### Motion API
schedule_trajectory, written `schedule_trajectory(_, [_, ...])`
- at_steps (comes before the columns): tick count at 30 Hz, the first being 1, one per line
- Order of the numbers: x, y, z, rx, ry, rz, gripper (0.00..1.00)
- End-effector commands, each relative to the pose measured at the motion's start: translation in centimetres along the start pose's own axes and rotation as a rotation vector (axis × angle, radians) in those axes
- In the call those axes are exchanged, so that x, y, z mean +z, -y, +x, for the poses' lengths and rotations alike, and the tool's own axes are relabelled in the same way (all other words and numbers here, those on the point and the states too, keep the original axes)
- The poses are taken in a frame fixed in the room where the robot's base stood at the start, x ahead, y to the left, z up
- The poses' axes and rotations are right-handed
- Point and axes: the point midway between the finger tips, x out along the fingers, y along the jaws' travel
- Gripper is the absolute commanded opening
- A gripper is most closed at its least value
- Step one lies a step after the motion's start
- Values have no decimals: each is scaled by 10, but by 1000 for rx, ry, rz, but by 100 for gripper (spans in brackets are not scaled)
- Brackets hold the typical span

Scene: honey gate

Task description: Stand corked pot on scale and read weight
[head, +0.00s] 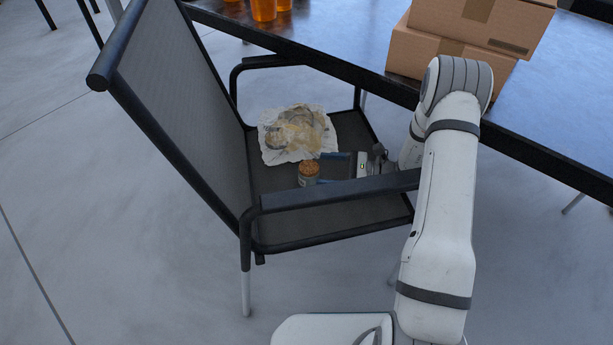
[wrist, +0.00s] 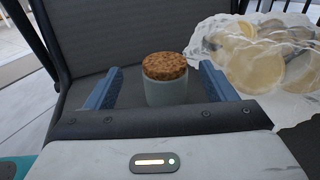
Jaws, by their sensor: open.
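The corked pot (head: 308,174) stands upright on the seat of a dark chair. It is a small grey-green pot with a brown cork lid, and it shows in the wrist view (wrist: 166,88) too. My gripper (head: 325,168) is low over the seat at the pot's right in the head view. In the wrist view its two blue fingers (wrist: 160,85) are open, one on each side of the pot, with a gap on both sides. I do not see a scale in either view.
A crumpled clear wrapper with pale round pieces (head: 298,133) lies on the seat close to the pot. The chair's armrest (head: 340,190) runs in front of my gripper. The table (head: 340,62) behind holds cardboard boxes (head: 440,55) and orange jars (head: 263,10).

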Motion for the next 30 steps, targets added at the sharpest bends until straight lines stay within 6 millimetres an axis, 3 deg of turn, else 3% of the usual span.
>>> schedule_trajectory(7, [-11,6,8,-34,53,32,77])
schedule_trajectory(22, [-8,5,74,-28,51,30,77])
schedule_trajectory(30, [-6,6,78,-30,50,32,77])
